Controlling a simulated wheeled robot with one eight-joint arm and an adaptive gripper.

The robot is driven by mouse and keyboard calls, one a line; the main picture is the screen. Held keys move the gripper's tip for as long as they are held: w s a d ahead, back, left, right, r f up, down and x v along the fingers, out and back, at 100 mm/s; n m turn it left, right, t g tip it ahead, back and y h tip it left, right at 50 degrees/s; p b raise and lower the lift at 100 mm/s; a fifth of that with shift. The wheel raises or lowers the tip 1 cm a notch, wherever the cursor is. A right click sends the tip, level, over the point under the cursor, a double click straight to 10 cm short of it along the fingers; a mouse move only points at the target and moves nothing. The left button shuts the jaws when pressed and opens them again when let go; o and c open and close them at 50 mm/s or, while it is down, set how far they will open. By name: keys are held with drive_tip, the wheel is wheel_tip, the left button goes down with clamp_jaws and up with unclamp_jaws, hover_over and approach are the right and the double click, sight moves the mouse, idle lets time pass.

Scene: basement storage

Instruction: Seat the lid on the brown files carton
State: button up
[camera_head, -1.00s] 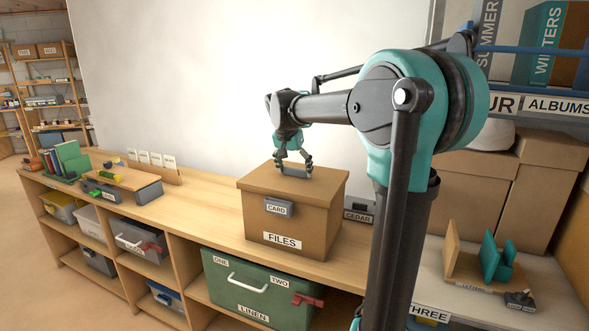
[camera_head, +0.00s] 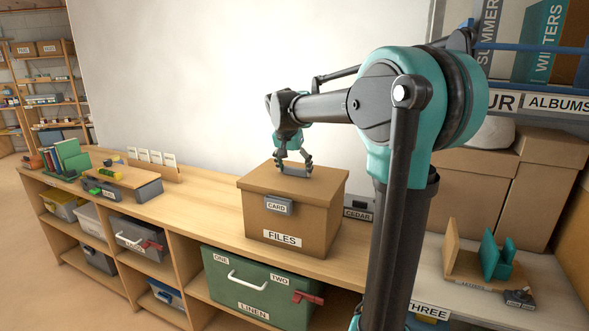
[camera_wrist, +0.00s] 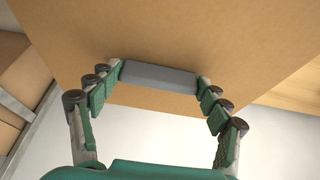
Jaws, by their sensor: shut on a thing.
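The brown files carton (camera_head: 283,226) stands upright on the wooden counter, with a "FILES" label and a grey "CARD" holder on its front. Its brown lid (camera_head: 262,182) lies on top and looks level, covering the opening. My gripper (camera_head: 294,168) is above the lid, shut on the grey lid handle (camera_head: 296,171). In the wrist view the fingers of my gripper (camera_wrist: 159,80) are at both ends of the grey handle (camera_wrist: 158,77), with the lid's top (camera_wrist: 200,35) filling the view behind it. The carton's inside is hidden.
A small "CEDAR" box (camera_head: 358,211) stands just right of the carton. A green "LINEN" bin (camera_head: 255,290) is on the shelf below. The counter left of the carton (camera_head: 200,200) is clear up to a grey box with a wooden top (camera_head: 123,184).

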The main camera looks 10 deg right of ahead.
drive_tip(key=o, duration=1.1)
drive_tip(key=shift+r, duration=3.5)
